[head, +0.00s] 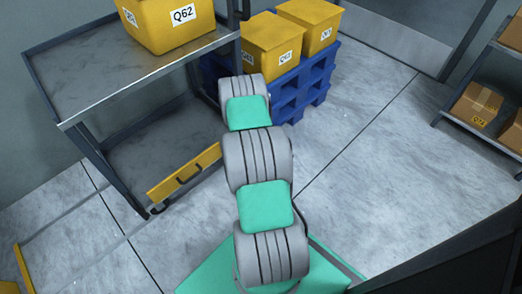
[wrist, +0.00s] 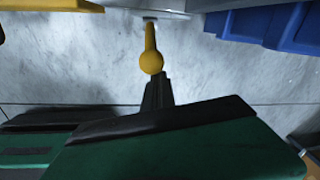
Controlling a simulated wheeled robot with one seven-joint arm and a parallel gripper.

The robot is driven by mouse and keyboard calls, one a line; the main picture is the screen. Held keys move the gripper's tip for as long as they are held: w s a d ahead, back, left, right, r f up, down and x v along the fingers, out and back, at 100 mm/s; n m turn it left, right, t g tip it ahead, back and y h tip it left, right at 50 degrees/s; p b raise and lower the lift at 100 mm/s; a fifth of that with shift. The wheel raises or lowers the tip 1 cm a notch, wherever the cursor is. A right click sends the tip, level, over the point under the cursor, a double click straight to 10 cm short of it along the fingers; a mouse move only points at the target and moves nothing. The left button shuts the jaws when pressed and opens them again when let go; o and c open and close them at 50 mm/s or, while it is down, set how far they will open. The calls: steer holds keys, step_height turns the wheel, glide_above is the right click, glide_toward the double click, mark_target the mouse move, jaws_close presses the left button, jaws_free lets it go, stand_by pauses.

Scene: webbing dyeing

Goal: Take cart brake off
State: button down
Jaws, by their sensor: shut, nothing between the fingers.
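The cart (head: 150,65) is a grey metal frame with two shelves, at the upper left of the head view. A yellow panel with a black handle (head: 208,158) is at its lower front edge. In the wrist view a yellow lever with a round knob (wrist: 151,62) hangs from a grey metal edge at the top; I take it for the brake lever. My gripper (wrist: 157,78) is shut and empty, its dark fingertips right at the knob. I cannot tell whether they touch it. In the head view my arm hides the gripper and the lever.
A yellow bin labelled Q62 (head: 170,25) stands on the cart's top shelf. A blue pallet (head: 312,85) with yellow bins (head: 308,28) is just right of the cart. A rack with cardboard boxes (head: 476,105) is at the right. The floor (head: 385,165) between is clear.

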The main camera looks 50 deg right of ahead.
steer(key=w+b, duration=0.2)
steer(key=w, duration=0.1)
steer(key=shift+w+a+r, duration=0.1)
steer(key=shift+w+r, duration=0.2)
steer(key=shift+r, duration=0.1)
steer(key=shift+w+r+b, duration=0.3)
steer(key=shift+w+r, duration=0.25)
steer(key=shift+w, duration=0.35)
steer(key=s+d+r+p, duration=0.1)
steer(key=s+p, duration=0.1)
steer(key=s, duration=0.3)
step_height(320, 180, up, 8)
steer(key=w+p, duration=0.2)
steer(key=w, duration=0.1)
steer(key=shift+a+f, duration=0.15)
steer(key=shift+a, duration=0.25)
steer(key=shift+s, duration=0.1)
